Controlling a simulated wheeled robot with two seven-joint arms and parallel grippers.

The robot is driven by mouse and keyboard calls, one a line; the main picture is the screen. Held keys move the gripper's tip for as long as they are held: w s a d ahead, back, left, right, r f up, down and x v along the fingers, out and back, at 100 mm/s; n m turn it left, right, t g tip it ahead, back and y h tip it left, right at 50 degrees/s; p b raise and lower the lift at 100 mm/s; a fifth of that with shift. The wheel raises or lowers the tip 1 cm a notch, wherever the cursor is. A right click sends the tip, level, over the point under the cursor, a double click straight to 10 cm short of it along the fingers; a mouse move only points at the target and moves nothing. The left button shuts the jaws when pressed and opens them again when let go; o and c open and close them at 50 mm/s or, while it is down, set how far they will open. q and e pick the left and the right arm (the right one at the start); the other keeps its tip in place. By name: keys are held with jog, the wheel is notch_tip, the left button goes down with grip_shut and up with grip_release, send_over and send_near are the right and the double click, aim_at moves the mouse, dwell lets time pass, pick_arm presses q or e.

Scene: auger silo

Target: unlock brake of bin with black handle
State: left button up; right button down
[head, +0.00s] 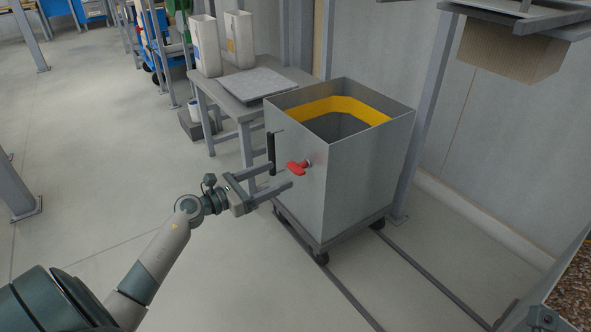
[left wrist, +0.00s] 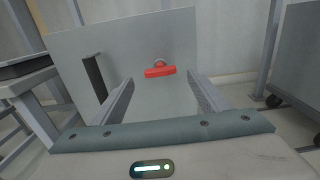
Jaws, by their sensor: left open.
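The grey metal bin (head: 340,185) stands on a wheeled base, with a yellow band inside its open top. On its left face are a black upright handle (head: 271,153) and a red lever (head: 298,167). The left wrist view also shows the black handle (left wrist: 95,77) and the red lever (left wrist: 160,71), which lies level between and beyond the fingertips. My left gripper (head: 283,173) is open and empty, close in front of that face, with its fingers pointing at it. I cannot tell whether it touches anything. My right gripper is not in view.
A grey table (head: 243,90) with a flat slab (head: 262,83) and two white containers (head: 205,46) stands behind the bin. Floor rails (head: 425,279) run beneath the bin. A grey post (head: 425,110) rises behind it. The floor at left is mostly clear.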

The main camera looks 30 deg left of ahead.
aim_at(291, 169)
pick_arm(q)
jog(key=b+x, duration=0.1)
jog(key=x, duration=0.7)
jog(key=c, duration=1)
